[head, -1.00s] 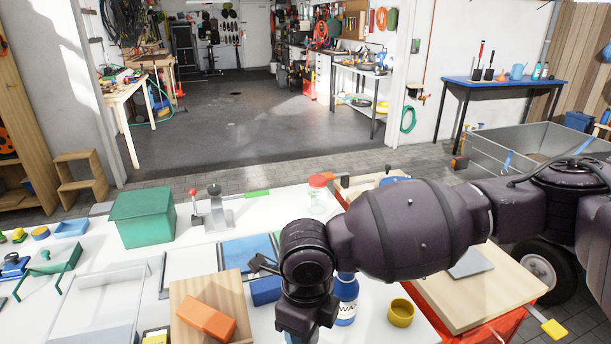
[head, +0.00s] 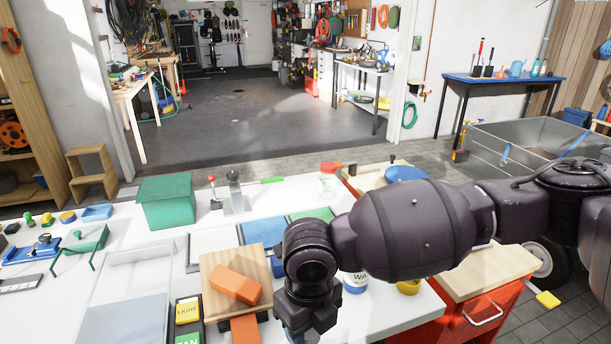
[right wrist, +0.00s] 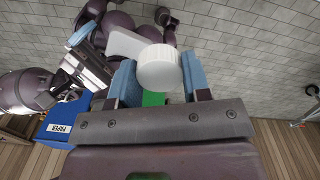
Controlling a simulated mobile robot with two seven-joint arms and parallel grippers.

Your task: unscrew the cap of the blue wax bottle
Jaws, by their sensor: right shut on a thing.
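The blue wax bottle (head: 355,285) stands on the white bench in the head view, just right of my right wrist. Its label is partly readable; its top is hidden behind my arm. My right gripper (right wrist: 160,80) is shut on a white, round, ridged cap (right wrist: 160,68), held between its blue finger pads in the right wrist view. I see no bottle attached to the cap there.
A wooden block (head: 223,275) bearing an orange piece (head: 235,284) lies left of my right wrist. A yellow cup (head: 408,287) stands right of the bottle. A green box (head: 166,203) stands farther back. A blue paper bin (right wrist: 60,125) shows below in the wrist view.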

